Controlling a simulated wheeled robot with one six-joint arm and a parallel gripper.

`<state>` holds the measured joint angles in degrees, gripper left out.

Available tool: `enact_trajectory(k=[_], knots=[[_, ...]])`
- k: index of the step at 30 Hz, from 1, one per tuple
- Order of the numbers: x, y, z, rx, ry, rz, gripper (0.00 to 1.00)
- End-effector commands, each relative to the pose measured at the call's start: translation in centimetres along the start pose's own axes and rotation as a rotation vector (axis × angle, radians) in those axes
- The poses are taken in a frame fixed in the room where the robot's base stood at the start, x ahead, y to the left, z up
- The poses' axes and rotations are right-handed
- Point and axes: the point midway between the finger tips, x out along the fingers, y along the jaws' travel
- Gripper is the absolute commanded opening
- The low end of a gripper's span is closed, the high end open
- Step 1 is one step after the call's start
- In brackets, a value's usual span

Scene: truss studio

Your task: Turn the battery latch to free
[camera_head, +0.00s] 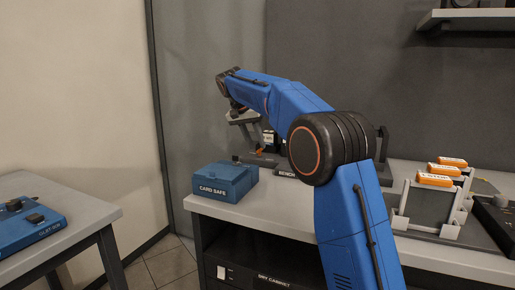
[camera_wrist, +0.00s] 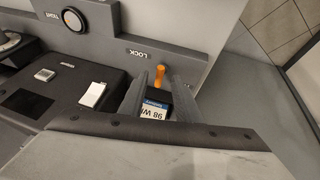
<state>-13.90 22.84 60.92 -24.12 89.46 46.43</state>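In the wrist view an orange latch lever (camera_wrist: 160,76) stands beside the word LOCK on a grey panel. Just below it in the picture is a dark battery (camera_wrist: 156,106) with a blue and white label reading 98 W. My gripper (camera_wrist: 161,80) is open, its two grey fingers spread on either side of the battery and lever. Whether a finger touches the lever cannot be told. In the head view my gripper (camera_head: 242,118) hangs over the back of the bench, near the battery (camera_head: 268,140); the latch is small and partly hidden there.
A blue CARD SAFE box (camera_head: 225,182) sits at the bench's front left. A rack with orange-topped packs (camera_head: 434,180) stands at the right. A side table (camera_head: 85,215) with a blue device is at left. The wrist view shows a panel with a white switch (camera_wrist: 93,94).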

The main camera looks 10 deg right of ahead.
Motion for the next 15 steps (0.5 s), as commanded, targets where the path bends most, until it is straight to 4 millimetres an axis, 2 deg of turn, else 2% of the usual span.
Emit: enact_trajectory(k=[6,15], knots=[[2.1,0.0,0.0,0.000,0.000,0.000,0.30],[2.6,0.0,0.0,0.000,0.000,0.000,0.30]])
